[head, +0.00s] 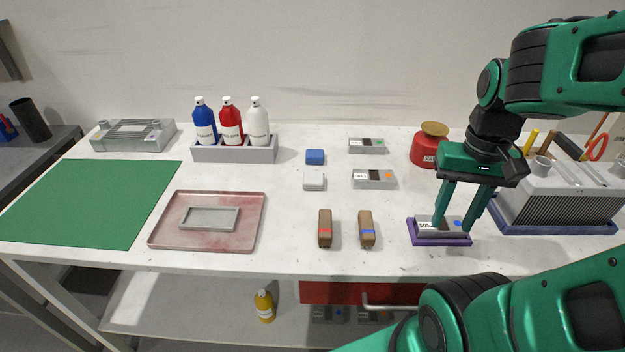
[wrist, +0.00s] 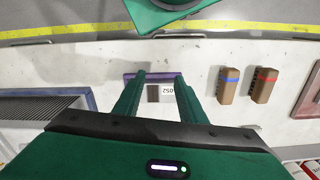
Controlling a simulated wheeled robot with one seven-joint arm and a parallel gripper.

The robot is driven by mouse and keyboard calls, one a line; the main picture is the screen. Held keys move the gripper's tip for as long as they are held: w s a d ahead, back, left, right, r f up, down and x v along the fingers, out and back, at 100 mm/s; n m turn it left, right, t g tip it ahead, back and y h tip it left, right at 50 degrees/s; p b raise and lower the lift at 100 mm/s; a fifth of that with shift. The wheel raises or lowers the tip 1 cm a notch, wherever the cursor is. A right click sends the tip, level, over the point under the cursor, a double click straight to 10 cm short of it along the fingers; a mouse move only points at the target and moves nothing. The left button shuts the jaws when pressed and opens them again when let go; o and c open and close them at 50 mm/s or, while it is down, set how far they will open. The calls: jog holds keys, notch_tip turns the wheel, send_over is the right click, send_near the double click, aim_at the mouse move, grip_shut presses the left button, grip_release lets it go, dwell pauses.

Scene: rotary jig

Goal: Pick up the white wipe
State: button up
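The white wipe (head: 313,181) is a small whitish block lying flat on the table near its middle, just in front of a blue block (head: 315,157). It does not show in the wrist view. My gripper (head: 452,229) is well to the right of the wipe, pointing down over a purple tray (head: 426,241) that holds a grey labelled block (head: 426,225). Its two fingers are spread apart; in the wrist view my gripper (wrist: 161,84) has the grey labelled block (wrist: 154,94) visible between its fingers. Whether the fingers touch that block I cannot tell.
Two brown brushes (head: 325,229) (head: 366,229) stand between my gripper and a red tray (head: 254,235). Grey labelled blocks (head: 373,180) (head: 366,146) lie right of the wipe. A bottle rack (head: 235,154) and red canister (head: 424,154) stand behind. Bare table surrounds the wipe.

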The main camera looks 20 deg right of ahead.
jog(key=o, duration=0.5)
jog(key=shift+s+r, duration=0.25)
jog(key=shift+r, duration=0.05)
jog(key=shift+o, duration=0.3)
jog(key=w+a+r+n, duration=0.1)
jog(key=w+n, duration=0.4)
jog(key=w, duration=0.3)
jog(key=shift+w+a+t+y, duration=0.15)
jog(key=shift+w+t+y, duration=0.15)
jog(key=shift+w+t, duration=0.1)
jog(key=n+t+y, duration=0.1)
jog(key=n+y, duration=0.2)
jog(key=n, duration=1.1)
send_near(314, 176)
jog(key=shift+w+a+f+n, duration=0.2)
jog(key=shift+a+f+n, duration=0.1)
jog(key=shift+f, duration=0.3)
jog(key=shift+w+a+f+n, duration=0.2)
jog(key=shift+a+f, duration=0.1)
jog(key=shift+f, duration=0.35)
jog(key=shift+s+x, duration=0.15)
jog(key=shift+x, duration=1.35)
jog(key=shift+s+x, duration=0.1)
jog(key=shift+x, duration=1.35)
